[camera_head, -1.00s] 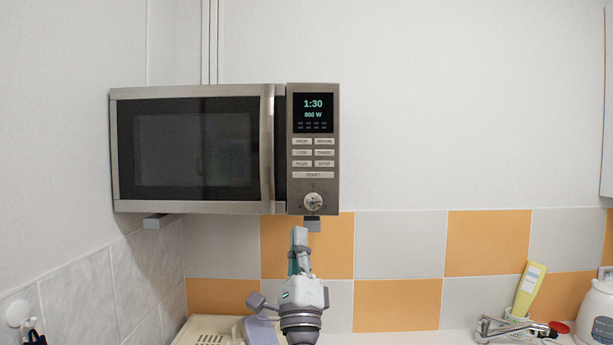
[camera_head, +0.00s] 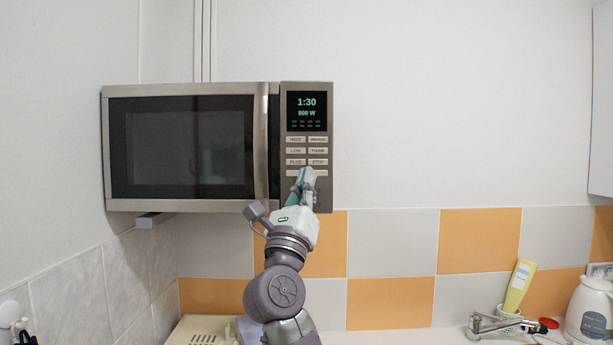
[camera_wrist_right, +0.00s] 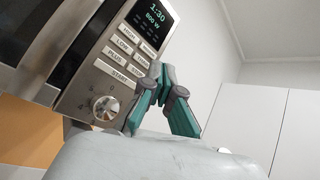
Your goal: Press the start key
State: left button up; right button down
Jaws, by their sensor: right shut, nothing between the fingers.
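The microwave (camera_head: 180,148) hangs on the wall with its door shut. Its display (camera_head: 306,111) reads 1:30 and 800 W. The start key (camera_head: 293,173) is the long bar under the rows of keys; in the head view my gripper covers part of it. In the right wrist view the start key (camera_wrist_right: 119,74) shows clearly above the knob (camera_wrist_right: 106,107). My right gripper (camera_head: 307,172) is shut and empty, its tips in front of the panel by the right end of the start key. In the wrist view its fingertips (camera_wrist_right: 160,70) are beside that key; I cannot tell whether they touch.
The stop key (camera_head: 318,162) is just above my fingertips. Below are a cream dish rack (camera_head: 190,330), a faucet (camera_head: 482,324), a yellow bottle (camera_head: 519,286) and a white kettle (camera_head: 590,312). The wall right of the microwave is clear.

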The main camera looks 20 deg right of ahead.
jog(key=w+d+b, duration=0.1)
jog(key=w+d, duration=0.1)
jog(key=w, duration=0.5)
jog(key=shift+w, duration=0.15)
jog(key=shift+w+d, duration=0.1)
dwell(1.2)
jog(key=shift+w+d, duration=0.1)
jog(key=shift+w, duration=0.2)
